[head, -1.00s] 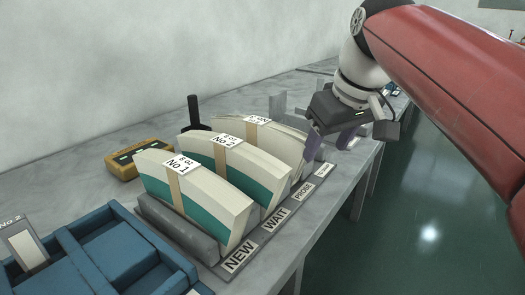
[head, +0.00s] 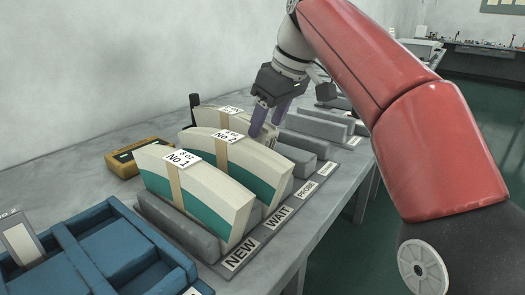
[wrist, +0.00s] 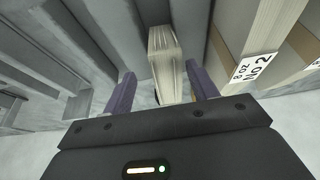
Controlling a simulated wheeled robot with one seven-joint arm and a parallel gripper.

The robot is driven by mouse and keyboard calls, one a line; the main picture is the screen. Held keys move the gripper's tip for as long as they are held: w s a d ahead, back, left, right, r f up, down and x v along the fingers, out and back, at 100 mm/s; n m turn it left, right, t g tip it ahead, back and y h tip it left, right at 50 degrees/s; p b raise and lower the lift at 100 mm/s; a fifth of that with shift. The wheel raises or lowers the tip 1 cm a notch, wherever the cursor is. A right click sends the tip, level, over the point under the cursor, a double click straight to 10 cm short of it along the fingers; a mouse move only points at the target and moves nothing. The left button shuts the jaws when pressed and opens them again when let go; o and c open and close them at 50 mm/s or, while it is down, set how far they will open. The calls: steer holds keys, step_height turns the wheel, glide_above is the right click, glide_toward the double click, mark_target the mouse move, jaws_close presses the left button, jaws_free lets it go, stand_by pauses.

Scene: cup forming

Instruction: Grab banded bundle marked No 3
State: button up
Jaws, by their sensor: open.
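The bundle behind No 2 (head: 205,116) is a cream stack of curved blanks; its top label (head: 231,110) is seen edge-on and I cannot read it. No 2 hides most of its front. My gripper (head: 269,117) is open, with its purple fingers at this bundle's right end. In the wrist view, the end of the cream bundle (wrist: 165,52) lies between the two spread fingers of my gripper (wrist: 160,88), with a gap at each side. Its band is not visible there.
Bundle No 2 (head: 262,171) stands close in front, and bundle No 1 (head: 195,196) nearer still, in the grey rack (head: 181,226). Empty rack slots lie behind, to the right. A blue tray (head: 92,225) and a yellow device (head: 128,160) sit at left.

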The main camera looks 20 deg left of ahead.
steer(key=x, duration=0.2)
steer(key=b+x, duration=0.1)
steer(key=x, duration=0.1)
steer(key=shift+s+a+f, duration=0.1)
steer(key=shift+a, duration=0.2)
jaws_close()
